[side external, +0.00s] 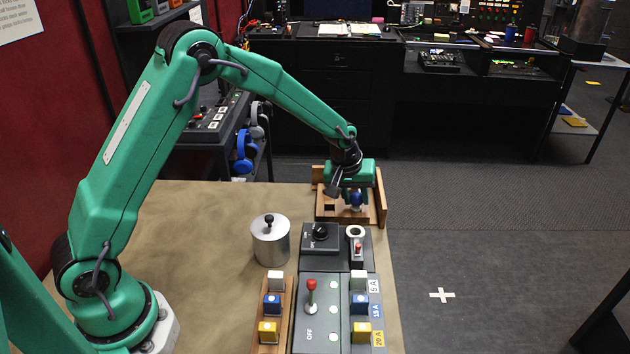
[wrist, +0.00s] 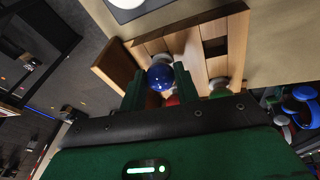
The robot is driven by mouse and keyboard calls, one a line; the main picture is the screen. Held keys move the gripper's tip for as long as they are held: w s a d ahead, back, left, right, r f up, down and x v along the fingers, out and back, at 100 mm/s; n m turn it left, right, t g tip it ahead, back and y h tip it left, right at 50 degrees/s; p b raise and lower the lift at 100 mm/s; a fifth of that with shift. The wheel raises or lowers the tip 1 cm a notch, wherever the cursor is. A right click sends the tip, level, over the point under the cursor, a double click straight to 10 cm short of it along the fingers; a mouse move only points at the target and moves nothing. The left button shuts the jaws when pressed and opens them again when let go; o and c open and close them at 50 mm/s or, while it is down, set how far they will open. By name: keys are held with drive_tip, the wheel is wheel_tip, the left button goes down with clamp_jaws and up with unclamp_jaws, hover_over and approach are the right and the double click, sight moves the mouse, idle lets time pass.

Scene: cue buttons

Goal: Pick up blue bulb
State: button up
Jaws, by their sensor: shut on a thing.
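The blue bulb (side external: 355,200) is at the wooden rack (side external: 381,198) on the table's far edge. My gripper (side external: 353,190) points down over the rack and is shut on the blue bulb. In the wrist view the round blue bulb (wrist: 160,76) sits between my two green fingers (wrist: 159,88). Its pale base is partly visible behind it. I cannot tell whether the base is still seated in the rack.
In the wrist view, a red bulb (wrist: 172,100) and a green bulb (wrist: 219,92) are close beside my fingers, partly hidden. A metal canister (side external: 270,243), a dark knob box (side external: 320,238) and a lever panel (side external: 322,325) stand nearer. Bare table lies left of the rack.

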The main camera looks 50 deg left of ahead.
sight(357, 200)
drive_tip(key=shift+r, duration=0.75)
drive_tip(key=r, duration=0.3)
drive_tip(key=shift+s+d+r, duration=0.1)
drive_tip(key=shift+s+d, duration=0.05)
drive_tip(key=shift+d, duration=0.2)
drive_tip(key=s+d+r, duration=0.6)
drive_tip(key=d, duration=0.2)
drive_tip(key=shift+s+d+r+h, duration=0.2)
drive_tip(key=shift+d+h, duration=0.1)
drive_tip(key=shift+d, duration=0.1)
drive_tip(key=a+f, duration=0.2)
drive_tip(key=a, duration=0.1)
drive_tip(key=shift+s+a+f, duration=0.2)
drive_tip(key=shift+f, duration=0.15)
drive_tip(key=shift+f, duration=0.15)
drive_tip(key=shift+f, duration=1.75)
